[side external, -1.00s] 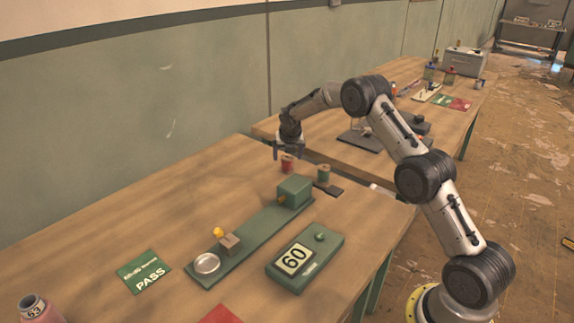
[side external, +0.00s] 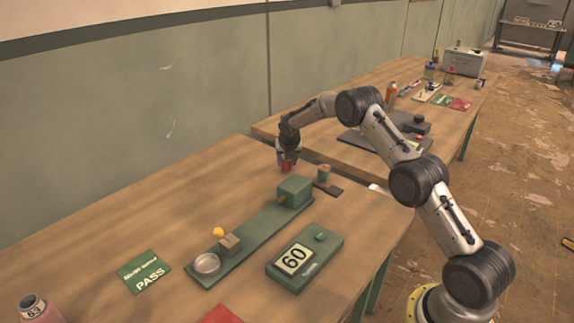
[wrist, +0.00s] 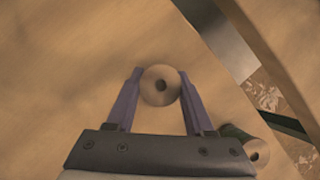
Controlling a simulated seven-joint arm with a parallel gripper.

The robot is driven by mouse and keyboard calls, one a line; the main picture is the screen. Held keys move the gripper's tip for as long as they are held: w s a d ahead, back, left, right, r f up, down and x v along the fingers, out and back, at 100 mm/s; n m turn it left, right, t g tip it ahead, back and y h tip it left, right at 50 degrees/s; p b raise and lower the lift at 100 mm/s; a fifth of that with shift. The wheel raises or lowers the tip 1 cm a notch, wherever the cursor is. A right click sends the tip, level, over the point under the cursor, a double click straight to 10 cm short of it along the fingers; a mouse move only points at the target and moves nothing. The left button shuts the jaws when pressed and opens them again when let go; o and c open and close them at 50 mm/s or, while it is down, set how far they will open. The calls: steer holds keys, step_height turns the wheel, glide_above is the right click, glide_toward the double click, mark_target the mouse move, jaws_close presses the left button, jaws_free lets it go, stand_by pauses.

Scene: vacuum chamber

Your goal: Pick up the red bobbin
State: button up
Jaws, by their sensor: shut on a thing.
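The red bobbin (side external: 287,166) stands on the near wooden table, close to its far edge, mostly covered by my gripper in the side view. In the wrist view the bobbin (wrist: 160,85) shows from above as a round tan end with a dark centre hole. My gripper (side external: 287,163) is pointing down over it. In the wrist view the two fingers of my gripper (wrist: 160,88) lie on either side of the bobbin, shut on it. Whether its base touches the table cannot be told.
A green bobbin (side external: 324,173) stands just right of the red one; it also shows in the wrist view (wrist: 254,152). A gap separates the second table (side external: 275,127). Clear wood lies to the left.

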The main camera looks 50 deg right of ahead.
jaws_close()
steer(key=shift+r, duration=0.1)
